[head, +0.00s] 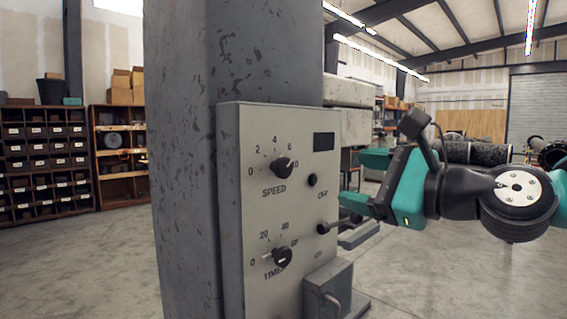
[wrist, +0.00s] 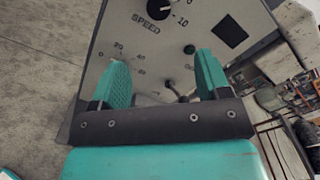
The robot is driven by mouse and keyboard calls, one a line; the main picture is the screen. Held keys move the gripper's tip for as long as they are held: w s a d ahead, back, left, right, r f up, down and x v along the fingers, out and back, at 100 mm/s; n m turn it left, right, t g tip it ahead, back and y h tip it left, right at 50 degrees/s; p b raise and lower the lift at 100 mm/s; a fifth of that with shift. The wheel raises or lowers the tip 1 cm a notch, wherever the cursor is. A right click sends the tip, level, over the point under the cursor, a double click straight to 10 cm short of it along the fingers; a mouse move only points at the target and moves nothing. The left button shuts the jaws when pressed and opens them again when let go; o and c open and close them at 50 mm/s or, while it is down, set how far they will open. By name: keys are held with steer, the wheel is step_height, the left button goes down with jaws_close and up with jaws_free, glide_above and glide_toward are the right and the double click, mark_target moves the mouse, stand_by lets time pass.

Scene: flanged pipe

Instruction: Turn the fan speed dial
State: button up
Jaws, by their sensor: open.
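The fan speed dial (head: 281,167) is a black round knob on the upper part of a grey control panel (head: 262,215). Numbers and the word SPEED are printed around it. In the wrist view the speed dial (wrist: 158,8) is at the top edge and partly cut off. My gripper (head: 352,182) is to the right of the panel in the head view, pointing at it and apart from the speed dial. In the wrist view its two teal fingers (wrist: 163,82) are spread, with nothing between them but the panel face beyond.
Below the speed dial is a black timer knob (head: 282,257). A grey box (head: 328,287) sticks out low. The panel is on a grey column (head: 180,160).

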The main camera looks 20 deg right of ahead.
mark_target(286, 169)
steer(key=p+x, duration=0.6)
steer(key=x, duration=1)
steer(key=shift+w+a, duration=0.1)
steer(key=shift+a, duration=0.05)
steer(key=shift+f, duration=0.1)
steer(key=c, duration=0.9)
